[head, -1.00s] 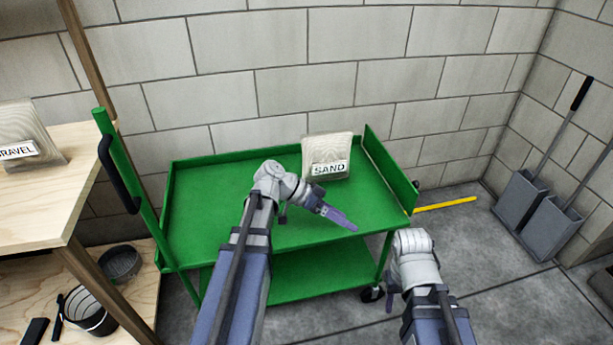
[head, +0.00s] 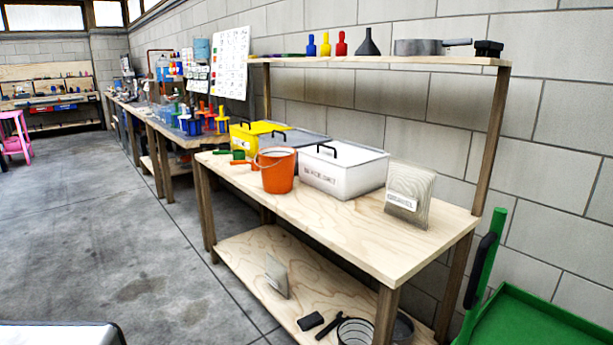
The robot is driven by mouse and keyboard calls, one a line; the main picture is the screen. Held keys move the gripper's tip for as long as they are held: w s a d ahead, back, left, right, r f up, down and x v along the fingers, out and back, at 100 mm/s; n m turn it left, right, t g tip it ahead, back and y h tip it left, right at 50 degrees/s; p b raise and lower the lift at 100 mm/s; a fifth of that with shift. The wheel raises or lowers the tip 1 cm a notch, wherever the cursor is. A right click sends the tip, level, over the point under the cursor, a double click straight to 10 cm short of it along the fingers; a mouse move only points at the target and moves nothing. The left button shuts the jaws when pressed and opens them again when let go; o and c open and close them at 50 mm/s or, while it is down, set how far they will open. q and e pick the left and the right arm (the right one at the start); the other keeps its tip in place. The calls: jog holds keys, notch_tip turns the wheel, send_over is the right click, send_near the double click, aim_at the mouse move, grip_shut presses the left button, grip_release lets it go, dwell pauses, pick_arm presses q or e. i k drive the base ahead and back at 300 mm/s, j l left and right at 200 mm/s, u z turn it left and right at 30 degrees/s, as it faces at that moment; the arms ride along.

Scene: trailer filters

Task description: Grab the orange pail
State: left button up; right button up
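The orange pail (head: 277,172) stands upright on the wooden workbench (head: 345,226), near its front edge and left of the middle.
The white box (head: 335,178) and yellow box (head: 252,134) stand behind the pail. The gravel filter panel (head: 409,196) stands at the right. A green scoop (head: 240,161) lies left of the pail. The green cart (head: 520,318) is at the lower right. Floor (head: 150,255) is clear at left.

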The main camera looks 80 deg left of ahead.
aim_at(277, 166)
jog(key=u, duration=3.15)
jog(key=i+l, duration=0.1)
jog(key=l, duration=0.25)
jog(key=l+u, duration=0.1)
jog(key=l, duration=0.25)
jog(key=i, duration=0.05)
